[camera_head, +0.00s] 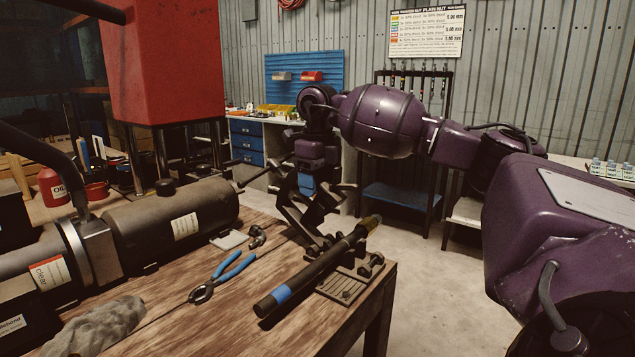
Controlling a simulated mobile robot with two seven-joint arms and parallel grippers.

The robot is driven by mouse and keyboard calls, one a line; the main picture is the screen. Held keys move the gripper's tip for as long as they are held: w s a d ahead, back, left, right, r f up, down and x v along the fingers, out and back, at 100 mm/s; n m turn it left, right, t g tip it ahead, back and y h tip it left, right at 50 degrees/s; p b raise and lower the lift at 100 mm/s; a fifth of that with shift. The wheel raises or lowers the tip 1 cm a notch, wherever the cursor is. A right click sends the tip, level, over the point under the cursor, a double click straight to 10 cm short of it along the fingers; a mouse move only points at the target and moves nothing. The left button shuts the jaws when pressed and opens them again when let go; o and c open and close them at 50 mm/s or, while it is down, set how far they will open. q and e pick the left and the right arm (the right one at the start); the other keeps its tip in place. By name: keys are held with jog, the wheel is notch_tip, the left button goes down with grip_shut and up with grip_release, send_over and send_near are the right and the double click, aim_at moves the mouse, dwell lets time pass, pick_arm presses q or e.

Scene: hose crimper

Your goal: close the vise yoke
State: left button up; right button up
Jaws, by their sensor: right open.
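The pipe vise (340,287) sits on the right corner of the wooden bench, a dark low base with a small knobbed part (371,265) at its right side. A dark hose (315,277) with a blue band near its front end and a yellowish far tip lies across the vise. My right gripper (312,232) is open, pointing down just behind and left of the vise. Its dark fingers overlap the vise's far side, so I cannot tell which parts there are the yoke, nor whether they touch. My left gripper is not in view.
Blue-handled pliers (221,279) and a small fitting (257,237) lie on the bench (215,322) left of the hose. A grey rag (97,328) lies at front left. A large dark cylinder machine (172,222) fills the bench's left. Open floor lies right.

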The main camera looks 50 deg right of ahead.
grip_shut()
dwell(0.4)
